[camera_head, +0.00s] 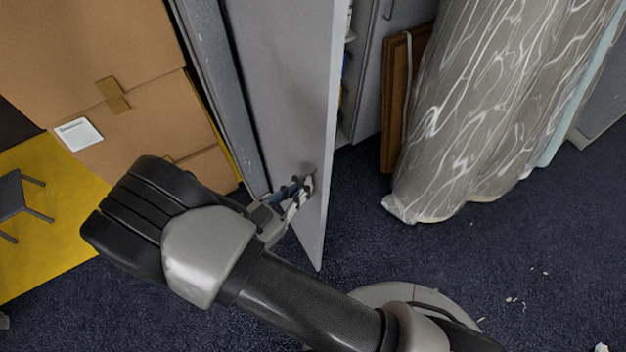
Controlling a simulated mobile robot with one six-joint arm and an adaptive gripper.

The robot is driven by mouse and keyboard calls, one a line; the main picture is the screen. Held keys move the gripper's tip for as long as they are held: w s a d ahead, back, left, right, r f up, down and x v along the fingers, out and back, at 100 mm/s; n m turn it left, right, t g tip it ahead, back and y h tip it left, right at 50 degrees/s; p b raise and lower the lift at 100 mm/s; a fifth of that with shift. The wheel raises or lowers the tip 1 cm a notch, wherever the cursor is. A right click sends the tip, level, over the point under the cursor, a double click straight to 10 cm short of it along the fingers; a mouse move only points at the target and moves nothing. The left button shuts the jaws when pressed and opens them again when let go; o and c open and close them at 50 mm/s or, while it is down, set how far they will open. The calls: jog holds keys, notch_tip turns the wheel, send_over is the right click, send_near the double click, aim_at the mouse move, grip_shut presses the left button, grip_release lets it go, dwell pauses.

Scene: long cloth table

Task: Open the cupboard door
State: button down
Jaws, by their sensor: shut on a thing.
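The cupboard door (285,75) is a grey panel that stands swung open, its free edge pointing toward me. My gripper (302,187) is at the door's lower part near its free edge, shut on the door's handle, which is mostly hidden by the fingers. Behind the door, part of the cupboard (385,45) shows, with a narrow view of shelves and some coloured items inside. My arm comes in from the lower right and bends at the left of the door.
Stacked cardboard boxes (130,95) stand at the left, close to the door. Wrapped rolls (470,110) and a brown framed board (392,110) stand at the right. A small dark table (15,195) is at the far left. The dark carpet (420,255) is mostly clear, with small scraps.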

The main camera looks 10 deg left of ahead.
jog(key=shift+s+a, duration=0.6)
jog(key=shift+f, duration=0.1)
jog(key=c, duration=2)
grip_release()
jog(key=shift+s+a, duration=0.1)
jog(key=v, duration=1.1)
jog(key=shift+s+a, duration=0.2)
jog(key=shift+s, duration=0.15)
